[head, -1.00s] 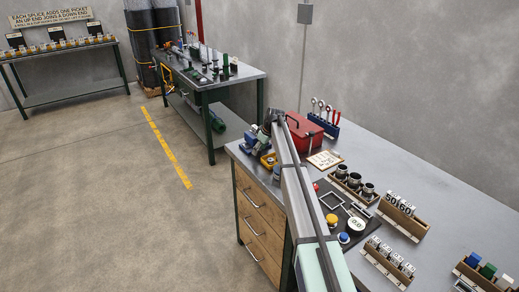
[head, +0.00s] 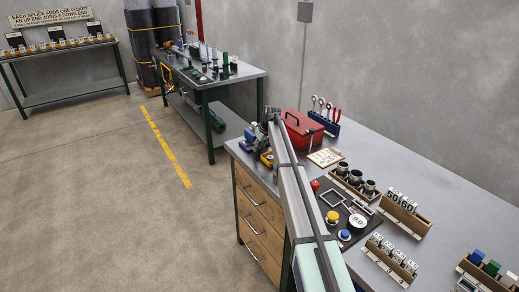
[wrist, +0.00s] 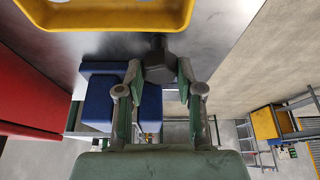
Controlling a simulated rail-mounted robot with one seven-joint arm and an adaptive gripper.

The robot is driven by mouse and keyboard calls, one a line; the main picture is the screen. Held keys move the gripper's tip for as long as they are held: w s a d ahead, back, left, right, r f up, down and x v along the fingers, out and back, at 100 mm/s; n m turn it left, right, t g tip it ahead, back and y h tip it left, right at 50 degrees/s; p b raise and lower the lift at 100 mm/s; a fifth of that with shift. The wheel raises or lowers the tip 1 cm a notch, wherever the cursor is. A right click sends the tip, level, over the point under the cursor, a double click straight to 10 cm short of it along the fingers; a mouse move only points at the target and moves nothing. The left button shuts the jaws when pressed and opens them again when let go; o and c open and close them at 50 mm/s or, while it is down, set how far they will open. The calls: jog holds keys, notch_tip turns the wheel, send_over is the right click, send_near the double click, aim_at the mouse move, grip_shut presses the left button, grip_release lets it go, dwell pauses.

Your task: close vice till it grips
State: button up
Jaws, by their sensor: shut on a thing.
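The blue vice (head: 249,139) sits at the far left corner of the near bench, partly hidden behind my arm. In the wrist view, its blue blocks (wrist: 98,103) lie left of and below my fingertips. My gripper (wrist: 160,70) is shut on a dark grey knob-like part (wrist: 159,62) beside the vice, which looks like its handle. The two fingers stand on either side of this part. I cannot tell how wide the vice jaws are or whether they hold anything. In the head view the fingers are not clear.
A yellow tray (head: 267,159) lies close to the vice; a yellow rim (wrist: 105,27) fills the wrist view's top. A red toolbox (head: 303,130) stands right of the vice. A black board with buttons (head: 350,212) and several racks fill the bench's right side.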

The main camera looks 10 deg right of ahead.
jog(key=m+h+b, duration=0.1)
jog(key=m, duration=0.1)
jog(key=m+b, duration=0.1)
jog(key=m, duration=0.1)
jog(key=shift+a+f+m+t+h, duration=0.1)
jog(key=shift+a+m+t+h, duration=0.05)
jog(key=shift+m+t+h, duration=0.2)
jog(key=m+h+b, duration=0.1)
jog(key=m+h, duration=0.1)
jog(key=m, duration=0.2)
jog(key=shift+a+m+b, duration=0.1)
jog(key=shift+m+b, duration=0.15)
jog(key=shift+b, duration=0.1)
jog(key=m+g+h+b, duration=0.1)
jog(key=m, duration=0.3)
jog(key=shift+w+m+b, duration=0.15)
jog(key=shift+m+b, duration=0.15)
jog(key=m+g, duration=0.1)
jog(key=m, duration=0.1)
jog(key=m+h+b, duration=0.1)
jog(key=m, duration=0.1)
jog(key=shift+a+m+g+h, duration=0.1)
jog(key=shift+m+g+h, duration=0.15)
jog(key=shift+m+g, duration=0.1)
jog(key=o, duration=1.1)
jog(key=shift+o, duration=0.2)
